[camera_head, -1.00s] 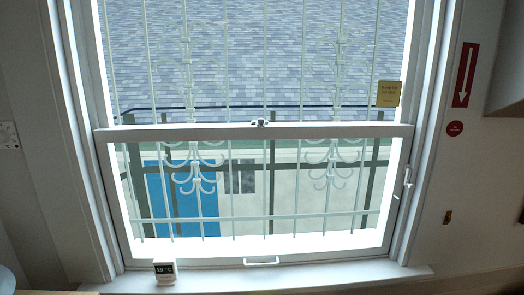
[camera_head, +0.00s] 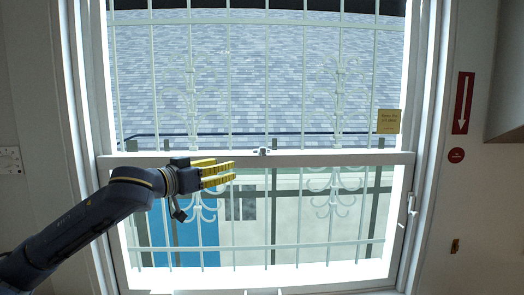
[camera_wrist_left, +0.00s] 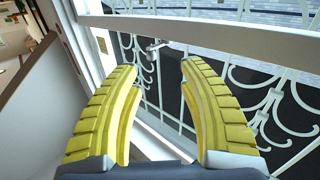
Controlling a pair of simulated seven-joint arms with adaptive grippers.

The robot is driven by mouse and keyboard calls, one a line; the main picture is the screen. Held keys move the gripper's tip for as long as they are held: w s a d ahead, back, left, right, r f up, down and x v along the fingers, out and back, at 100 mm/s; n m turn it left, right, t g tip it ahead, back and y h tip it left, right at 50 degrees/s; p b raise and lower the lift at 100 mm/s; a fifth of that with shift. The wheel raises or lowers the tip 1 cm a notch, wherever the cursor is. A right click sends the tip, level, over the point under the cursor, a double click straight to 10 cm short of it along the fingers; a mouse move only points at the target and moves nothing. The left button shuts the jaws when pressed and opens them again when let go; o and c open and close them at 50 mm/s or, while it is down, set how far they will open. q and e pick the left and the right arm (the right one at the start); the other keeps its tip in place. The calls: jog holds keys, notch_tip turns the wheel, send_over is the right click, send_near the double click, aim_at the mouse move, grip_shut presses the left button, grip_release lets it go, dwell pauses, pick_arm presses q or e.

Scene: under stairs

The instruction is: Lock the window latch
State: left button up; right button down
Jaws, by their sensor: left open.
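The window latch (camera_head: 264,151) is a small metal fitting at the middle of the white meeting rail (camera_head: 340,159). My left gripper (camera_head: 234,173) has yellow ribbed fingers and is open and empty, pointing right. In the head view it lies left of the latch and slightly lower, over the rail's lower edge. The latch's exact lever position is too small to tell. My right gripper is out of view.
A metal handle (camera_head: 411,203) sits on the right window frame. A yellow note (camera_head: 389,121) is on the upper pane. A white pull (camera_head: 263,292) is on the bottom rail. Ornate bars stand behind the glass. The space before the window's right half is clear.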

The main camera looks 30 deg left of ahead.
pick_arm(q)
notch_tip(320, 180, up, 4)
jog(key=s+d, duration=0.2)
send_near(261, 149)
jog(key=shift+m, duration=0.4)
jog(key=w, duration=0.7)
jog(key=w+d, duration=0.1)
jog(key=w, duration=0.3)
dwell(0.5)
grip_shut()
dwell(0.3)
jog(key=shift+f, duration=0.1)
